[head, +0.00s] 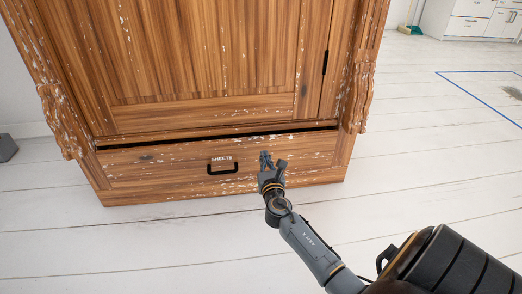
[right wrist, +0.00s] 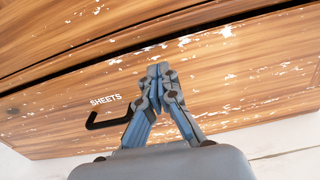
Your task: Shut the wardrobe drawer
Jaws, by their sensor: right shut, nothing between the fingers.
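The wooden wardrobe (head: 200,55) stands upright with worn, chipped paint. Its bottom drawer (head: 150,180) carries a black handle (head: 222,168) and a white "SHEETS" label. A dark gap runs along the drawer's top edge, so it stands slightly open. My right gripper (head: 265,158) is shut and empty, in front of the drawer face to the right of the handle. In the right wrist view the gripper (right wrist: 157,75) points at the drawer front (right wrist: 240,90), with the handle (right wrist: 108,118) to its left. I cannot tell whether the fingertips touch the wood. My left gripper is not in view.
The white plank floor (head: 150,250) is clear in front of the wardrobe. A blue outline (head: 480,95) marks the floor at right. White cabinets (head: 470,20) stand at the far right back. A small grey object (head: 7,147) sits at the left edge.

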